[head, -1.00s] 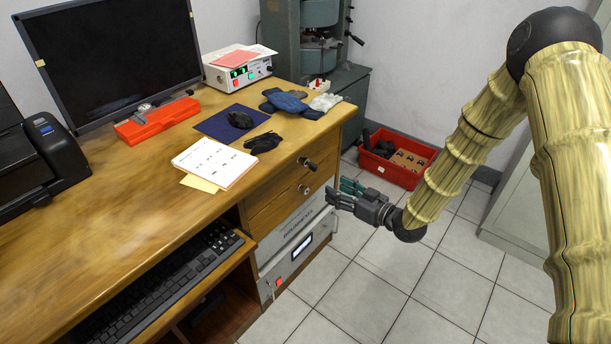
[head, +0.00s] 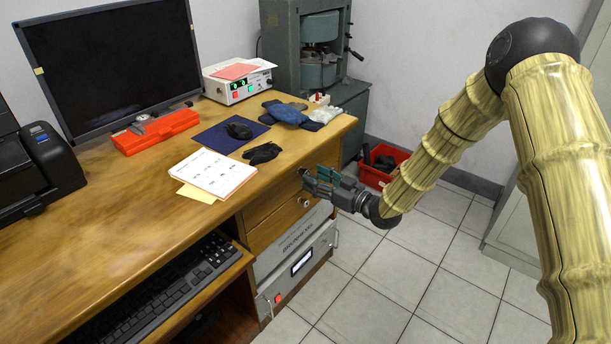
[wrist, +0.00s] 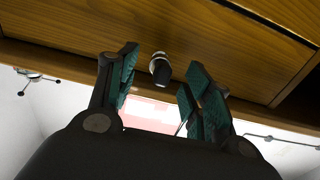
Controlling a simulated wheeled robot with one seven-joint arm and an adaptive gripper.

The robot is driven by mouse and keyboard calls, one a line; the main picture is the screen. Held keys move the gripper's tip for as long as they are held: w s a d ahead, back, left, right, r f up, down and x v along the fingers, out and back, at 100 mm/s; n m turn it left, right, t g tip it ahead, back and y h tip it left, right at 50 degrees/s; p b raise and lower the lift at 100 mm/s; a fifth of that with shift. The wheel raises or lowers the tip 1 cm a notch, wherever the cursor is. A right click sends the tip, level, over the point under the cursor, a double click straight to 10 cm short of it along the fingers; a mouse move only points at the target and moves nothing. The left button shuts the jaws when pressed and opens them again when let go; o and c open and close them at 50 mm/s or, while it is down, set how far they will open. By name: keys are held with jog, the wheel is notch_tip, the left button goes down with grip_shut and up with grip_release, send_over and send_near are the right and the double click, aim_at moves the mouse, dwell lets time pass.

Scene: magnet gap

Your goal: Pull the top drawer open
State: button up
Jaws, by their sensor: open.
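The top drawer (head: 266,206) is a wooden front under the right end of the desk top, and it looks shut. My gripper (head: 310,180) is at the drawer front in the head view, mostly covering that knob there. In the wrist view its open teal-padded fingers (wrist: 160,80) stand on either side of the knob, with gaps to it; they do not grip it.
A second drawer (head: 268,232) with its own knob lies just below, above a grey instrument (head: 290,262). The desk top (head: 140,225) overhangs nearby. A red crate (head: 375,178) stands on the floor behind my gripper. Tiled floor is free in front.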

jog(key=shift+x, duration=1.3)
jog(key=c, duration=1)
jog(key=shift+p+v, duration=0.85)
jog(key=shift+v, duration=3.65)
jog(key=shift+c, duration=0.2)
jog(key=shift+d, duration=0.1)
jog(key=p+v, duration=0.2)
jog(key=v, duration=0.7)
jog(key=shift+s, duration=0.1)
jog(key=p+v, duration=0.2)
jog(key=v, duration=0.6)
jog(key=shift+s+d, duration=0.25)
jog(key=shift+d, duration=0.1)
jog(key=shift+s+d, duration=0.1)
jog(key=shift+d, duration=0.05)
